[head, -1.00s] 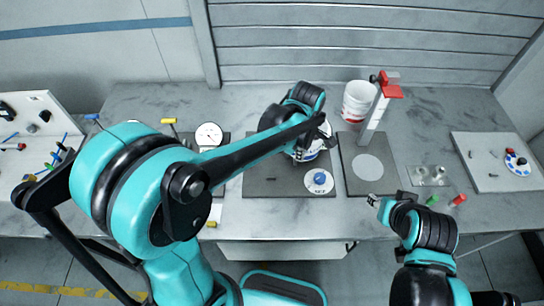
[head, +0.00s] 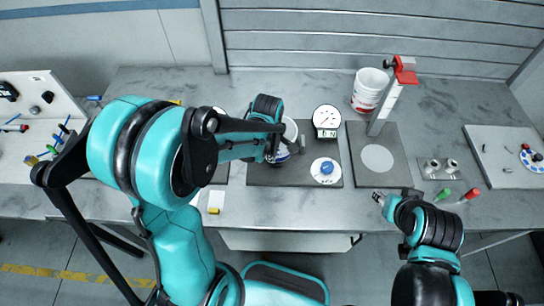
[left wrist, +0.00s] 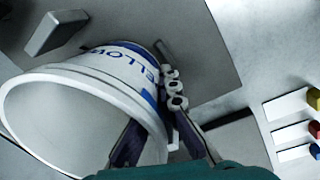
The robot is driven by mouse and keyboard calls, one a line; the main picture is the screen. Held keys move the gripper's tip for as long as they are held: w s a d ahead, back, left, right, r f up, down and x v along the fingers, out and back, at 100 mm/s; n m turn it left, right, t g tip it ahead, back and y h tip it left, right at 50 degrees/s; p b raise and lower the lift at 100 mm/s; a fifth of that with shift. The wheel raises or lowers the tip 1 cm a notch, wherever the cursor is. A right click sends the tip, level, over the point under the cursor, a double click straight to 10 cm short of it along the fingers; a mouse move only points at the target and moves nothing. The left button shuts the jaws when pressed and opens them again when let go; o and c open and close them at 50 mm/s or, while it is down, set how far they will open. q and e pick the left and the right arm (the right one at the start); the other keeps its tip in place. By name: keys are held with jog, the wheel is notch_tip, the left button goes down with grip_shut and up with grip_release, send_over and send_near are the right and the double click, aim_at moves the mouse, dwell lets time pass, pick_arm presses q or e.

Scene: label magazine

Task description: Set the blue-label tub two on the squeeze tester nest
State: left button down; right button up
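The white tub with blue lettering, partly readable as "ELLOW", shows large in the left wrist view (left wrist: 125,62), its open mouth toward the camera. In the head view the tub (head: 291,129) is partly hidden by my left gripper (head: 294,147), over the left part of the middle dark plate (head: 262,174). In the wrist view the left fingers (left wrist: 160,135) straddle the tub's rim, one inside and one outside, and look closed on its wall. Whether its base touches the plate is unclear. My right gripper (head: 378,198) hangs near the front edge, its fingers too small to judge.
The middle plate carries a gauge (head: 326,120) and a blue-knobbed disc (head: 323,171). A red-marked white tub (head: 369,88) stands behind. Green and red pieces lie at right.

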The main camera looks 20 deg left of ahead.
pick_arm(q)
jog(key=shift+s+r, duration=0.1)
jog(key=c, duration=1.7)
grip_release()
